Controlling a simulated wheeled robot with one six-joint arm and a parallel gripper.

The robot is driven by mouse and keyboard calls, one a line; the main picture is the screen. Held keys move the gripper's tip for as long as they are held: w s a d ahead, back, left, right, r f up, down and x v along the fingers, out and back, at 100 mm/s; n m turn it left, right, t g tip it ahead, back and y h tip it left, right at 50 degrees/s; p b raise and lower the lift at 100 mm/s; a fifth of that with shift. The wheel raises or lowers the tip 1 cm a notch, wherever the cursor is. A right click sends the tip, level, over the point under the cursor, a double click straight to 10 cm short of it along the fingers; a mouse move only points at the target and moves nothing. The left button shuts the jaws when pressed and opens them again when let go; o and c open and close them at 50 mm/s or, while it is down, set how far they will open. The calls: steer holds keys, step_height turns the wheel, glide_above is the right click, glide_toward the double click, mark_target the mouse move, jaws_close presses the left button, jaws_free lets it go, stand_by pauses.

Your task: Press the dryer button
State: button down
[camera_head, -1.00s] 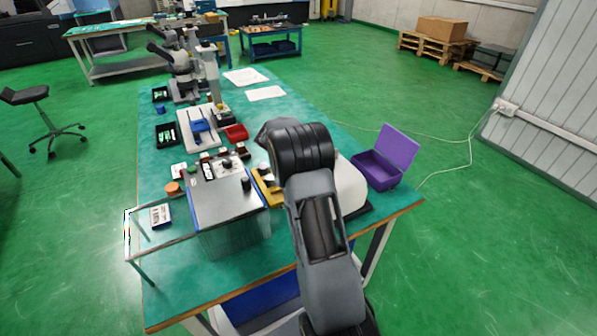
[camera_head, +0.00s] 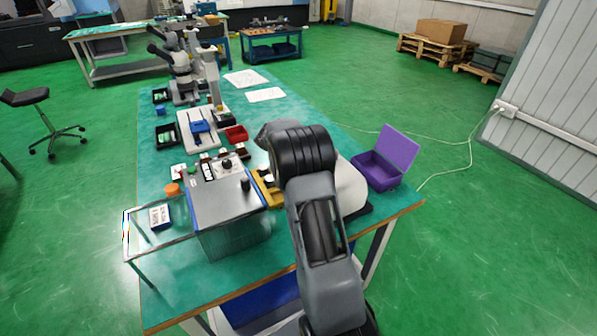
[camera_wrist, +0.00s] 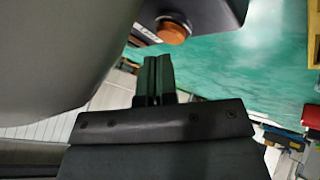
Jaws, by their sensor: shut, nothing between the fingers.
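A pale rounded housing (camera_head: 349,188), likely the dryer, stands on a dark base at the right side of the green table, partly hidden by my arm. In the wrist view a large grey curved body (camera_wrist: 60,50) fills the upper left; it appears to be the same housing in shade. A round orange-brown button (camera_wrist: 174,30) shows beside it, next to a small white label. My gripper (camera_wrist: 157,60) is shut and empty, its fingertips just below the button in the picture. I cannot tell whether they touch it. In the head view my arm hides the gripper.
A grey-topped tank (camera_head: 225,195) with knobs stands left of my arm, with a yellow tray (camera_head: 267,188) between. An open purple box (camera_head: 378,172) is at the right table edge. Microscopes and small bins stand farther back. Bare tabletop (camera_wrist: 225,65) shows beyond the fingertips.

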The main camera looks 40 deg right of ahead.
steer(key=shift+s+a+f+b, duration=0.15)
steer(key=shift+f+b, duration=0.15)
steer(key=shift+f, duration=0.3)
steer(key=shift+s+f+b, duration=0.15)
steer(key=shift+f+b, duration=0.1)
steer(key=shift+f, duration=0.3)
steer(key=shift+b, duration=0.3)
steer(key=shift+s+r, duration=0.1)
steer(key=shift+r, duration=0.1)
stand_by(0.4)
steer(key=shift+r+p, duration=0.55)
steer(key=shift+r, duration=0.25)
step_height(320, 180, up, 3)
steer(key=shift+r+p, duration=0.1)
steer(key=shift+p, duration=0.55)
steer(key=shift+r, duration=0.4)
steer(key=shift+r, duration=0.1)
